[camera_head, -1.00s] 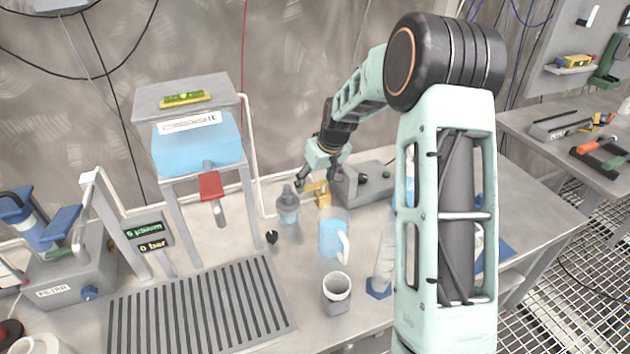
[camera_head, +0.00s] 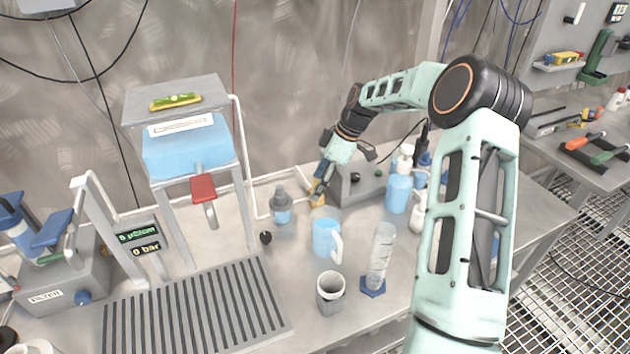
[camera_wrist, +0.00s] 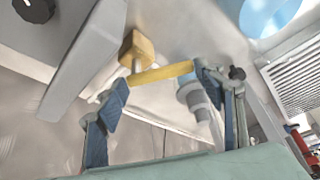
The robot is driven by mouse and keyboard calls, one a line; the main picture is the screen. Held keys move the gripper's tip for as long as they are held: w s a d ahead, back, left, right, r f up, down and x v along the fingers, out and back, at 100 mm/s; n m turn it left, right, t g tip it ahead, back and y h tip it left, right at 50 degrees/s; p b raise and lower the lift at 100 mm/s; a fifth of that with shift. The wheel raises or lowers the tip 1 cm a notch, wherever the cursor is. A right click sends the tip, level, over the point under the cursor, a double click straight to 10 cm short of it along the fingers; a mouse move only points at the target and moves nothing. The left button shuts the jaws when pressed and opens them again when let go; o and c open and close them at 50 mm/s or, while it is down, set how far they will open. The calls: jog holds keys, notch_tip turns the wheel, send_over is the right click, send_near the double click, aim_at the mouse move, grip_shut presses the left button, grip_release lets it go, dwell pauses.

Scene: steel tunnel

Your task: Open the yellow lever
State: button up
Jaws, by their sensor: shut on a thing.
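The yellow lever (camera_head: 317,201) is on the bench, at the left end of a grey box. In the wrist view, its yellow handle bar (camera_wrist: 162,74) runs out from a yellow block (camera_wrist: 137,48) and spans between the two fingers. My gripper (camera_head: 317,192) is at the lever in the head view and partly covers it. In the wrist view, my gripper (camera_wrist: 160,92) has its blue-grey fingers on either side of the bar, shut on it. The exact finger contact is hard to make out.
A grey-capped bottle (camera_head: 281,206) and a blue-filled jug (camera_head: 326,235) stand close to the lever. A grey cup (camera_head: 331,291) and a clear cylinder (camera_head: 381,254) stand nearer the front. A grey box (camera_head: 362,186) with black knobs sits to the right.

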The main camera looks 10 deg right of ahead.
jog(key=n, duration=0.2)
jog(key=d+n+g+p, duration=0.1)
jog(key=n, duration=0.1)
jog(key=n+g, duration=0.1)
jog(key=n, duration=0.1)
jog(key=shift+w+d, duration=0.2)
jog(key=shift+d, duration=0.2)
dwell(0.3)
jog(key=o, duration=1.4)
jog(key=shift+r, duration=0.1)
jog(key=v, duration=1.1)
jog(key=shift+w+d+r, duration=0.2)
jog(key=shift+r, duration=0.15)
